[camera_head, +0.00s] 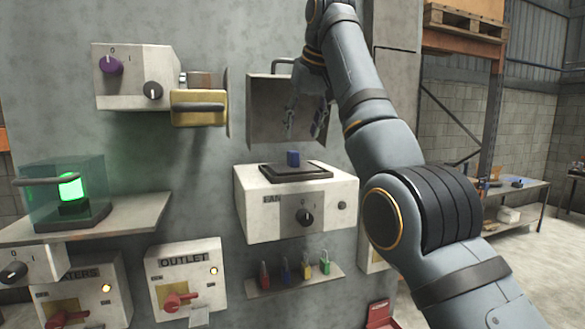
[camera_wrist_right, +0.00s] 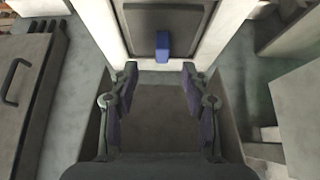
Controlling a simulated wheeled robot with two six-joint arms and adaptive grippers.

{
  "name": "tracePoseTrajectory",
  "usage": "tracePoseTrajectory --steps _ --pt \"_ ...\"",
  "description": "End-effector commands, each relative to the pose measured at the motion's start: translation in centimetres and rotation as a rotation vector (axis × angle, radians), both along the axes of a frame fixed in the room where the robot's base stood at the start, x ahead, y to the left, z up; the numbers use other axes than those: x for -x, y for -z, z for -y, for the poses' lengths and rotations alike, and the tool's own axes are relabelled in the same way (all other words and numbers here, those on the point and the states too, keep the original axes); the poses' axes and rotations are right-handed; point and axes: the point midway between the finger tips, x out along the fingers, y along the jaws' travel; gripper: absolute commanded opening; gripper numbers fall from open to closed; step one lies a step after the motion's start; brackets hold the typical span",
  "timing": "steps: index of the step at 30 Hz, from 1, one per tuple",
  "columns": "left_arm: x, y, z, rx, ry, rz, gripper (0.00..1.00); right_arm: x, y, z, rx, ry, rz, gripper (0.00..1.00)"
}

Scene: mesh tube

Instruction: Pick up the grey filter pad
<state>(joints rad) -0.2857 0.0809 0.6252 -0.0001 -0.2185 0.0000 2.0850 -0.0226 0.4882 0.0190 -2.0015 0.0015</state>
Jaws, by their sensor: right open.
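A dark grey square pad (camera_head: 296,171) lies flat on top of the white box marked FAN (camera_head: 262,213), with a small blue block (camera_head: 293,158) standing on it. In the right wrist view the pad (camera_wrist_right: 163,15) and blue block (camera_wrist_right: 162,48) show at the top, beyond the fingertips. I cannot tell for sure whether this is the filter pad. My right gripper (camera_head: 305,118) hangs above the FAN box, in front of a grey panel. Its fingers (camera_wrist_right: 160,78) are apart with nothing held between them. My left gripper is out of view.
The grey panel (camera_head: 262,98) stands upright on the wall behind the gripper. A brass-coloured handled block (camera_head: 199,109) and a knob box (camera_head: 133,77) are to its left. A glass case with a green light (camera_head: 72,187) sits on a shelf. Small coloured padlocks (camera_head: 305,270) stand below.

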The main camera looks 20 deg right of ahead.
Motion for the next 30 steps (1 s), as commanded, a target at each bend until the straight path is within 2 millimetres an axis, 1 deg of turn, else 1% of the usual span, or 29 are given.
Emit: tracePoseTrajectory --steps 1,3,6,8,9,11,12,15,17,19,21,25,28,29,30 --pt "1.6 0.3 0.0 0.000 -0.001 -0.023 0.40 -0.6 1.1 0.0 0.000 0.000 -0.003 0.47" --pt "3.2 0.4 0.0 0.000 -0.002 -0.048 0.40 -1.2 2.0 -0.1 0.000 0.000 -0.003 0.47" --pt "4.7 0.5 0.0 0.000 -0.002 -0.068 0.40 -1.7 2.7 -0.1 0.000 0.000 -0.002 0.47" --pt "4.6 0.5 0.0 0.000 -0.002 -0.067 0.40 -1.8 2.9 -0.1 0.000 0.000 -0.001 0.47" --pt "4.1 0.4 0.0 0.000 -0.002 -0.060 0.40 -1.9 2.9 -0.1 0.000 0.000 -0.001 0.47" --pt "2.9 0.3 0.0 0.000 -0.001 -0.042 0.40 -2.0 3.0 -0.1 0.000 0.000 -0.002 0.47" --pt "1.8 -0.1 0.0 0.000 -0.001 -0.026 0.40 -2.3 3.2 -0.1 0.000 0.000 -0.003 0.47" --pt "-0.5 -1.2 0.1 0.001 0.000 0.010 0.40 -3.5 4.3 -0.3 0.000 0.000 -0.004 0.47" --pt "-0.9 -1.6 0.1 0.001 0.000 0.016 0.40 -4.2 5.2 -0.3 0.000 0.000 -0.003 0.47" --pt "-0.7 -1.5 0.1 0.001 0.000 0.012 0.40 -4.7 6.1 -0.3 0.000 0.001 -0.003 0.47" --pt "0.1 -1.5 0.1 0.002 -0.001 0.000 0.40 -5.0 6.7 -0.3 0.000 0.000 -0.001 0.47" --pt "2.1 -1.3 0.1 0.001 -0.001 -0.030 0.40 -5.1 6.9 -0.4 0.000 0.000 0.000 0.47" --pt "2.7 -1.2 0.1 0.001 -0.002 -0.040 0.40 -5.1 6.9 -0.4 0.000 0.000 0.000 0.47" --pt "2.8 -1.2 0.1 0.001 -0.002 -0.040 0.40 -5.1 6.9 -0.4 0.000 0.000 -0.001 0.44" --pt "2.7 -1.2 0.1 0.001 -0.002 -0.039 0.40 -5.1 6.9 -0.4 0.000 0.000 -0.001 0.39"
